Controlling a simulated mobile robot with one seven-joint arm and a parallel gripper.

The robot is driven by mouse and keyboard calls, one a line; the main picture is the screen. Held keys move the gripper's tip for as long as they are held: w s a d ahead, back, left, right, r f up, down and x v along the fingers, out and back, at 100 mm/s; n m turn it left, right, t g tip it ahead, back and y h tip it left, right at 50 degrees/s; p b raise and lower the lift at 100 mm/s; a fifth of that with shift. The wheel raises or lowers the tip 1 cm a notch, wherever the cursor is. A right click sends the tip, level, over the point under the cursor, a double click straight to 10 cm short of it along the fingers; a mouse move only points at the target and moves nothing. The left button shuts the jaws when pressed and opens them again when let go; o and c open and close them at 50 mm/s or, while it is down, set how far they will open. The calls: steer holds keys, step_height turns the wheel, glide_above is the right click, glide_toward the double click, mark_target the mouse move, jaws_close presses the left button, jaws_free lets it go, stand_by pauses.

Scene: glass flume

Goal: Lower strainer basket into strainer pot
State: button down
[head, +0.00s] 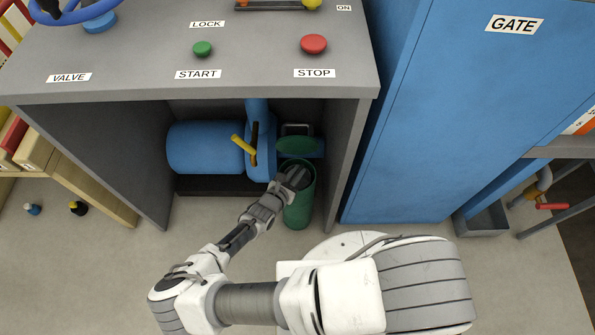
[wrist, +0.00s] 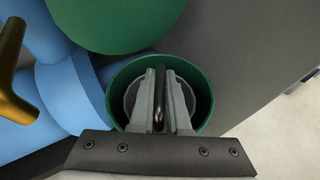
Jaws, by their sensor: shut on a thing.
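My gripper (head: 296,177) points down into the pot's mouth. In the wrist view my gripper (wrist: 160,100) is shut on the dark handle of the strainer basket (wrist: 131,92). The grey basket's round rim shows inside the pot's rim, with a dark gap around it. The basket's lower part is hidden, so its depth in the pot cannot be told.
A green lid (head: 298,145) stands open behind the pot and also fills the top of the wrist view (wrist: 115,18). A blue pump (head: 205,147) with a yellow lever (head: 243,146) is close on the left. The console's side panel (head: 345,150) stands close on the right.

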steer(key=shift+f+b, duration=0.5)
steer(key=shift+f, duration=0.35)
steer(key=c, duration=0.8)
jaws_free()
steer(key=shift+s, duration=0.1)
steer(key=p+v, duration=0.4)
steer(key=v, duration=1.3)
steer(key=shift+a+r+p, duration=0.1)
steer(key=shift+a+p, duration=0.1)
steer(key=shift+p, duration=0.1)
